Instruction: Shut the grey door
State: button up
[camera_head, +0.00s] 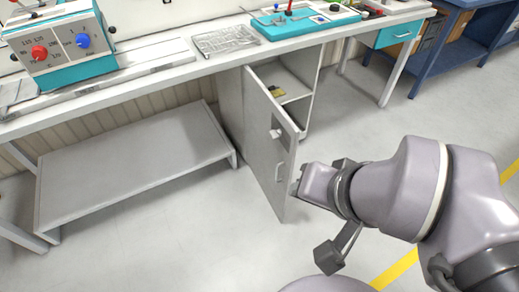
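The grey door (265,145) belongs to the cabinet (231,100) under the workbench. It stands open, swung out from the cabinet's left side toward me, with its free edge at the front. My gripper (298,183) is just right of the door's free edge, at about the handle's height. I cannot tell whether it touches the door. Its fingers are small and partly hidden, so I cannot tell whether they are open or shut.
The cabinet's inside shows a shelf (283,83) with a small yellowish item (276,90). A low grey platform (130,165) lies left of the door. Floor in front is clear.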

aim_at(271, 161)
jog(key=i+l+u, duration=0.1)
jog(key=i+l, duration=0.15)
jog(key=i+l+u, duration=0.1)
jog(key=l, duration=0.3)
jog(key=i+l+u, duration=0.1)
jog(key=i+l, duration=0.25)
jog(key=i+l+u, duration=0.1)
jog(key=l, duration=0.25)
jog(key=i+l+u, duration=0.1)
jog(key=i+l, duration=0.2)
jog(key=i+l+u, duration=0.15)
jog(key=l, duration=0.35)
jog(key=i+l+u, duration=0.1)
jog(key=l, duration=0.3)
jog(key=i+l+u, duration=0.1)
jog(key=l, duration=0.35)
jog(key=i, duration=0.1)
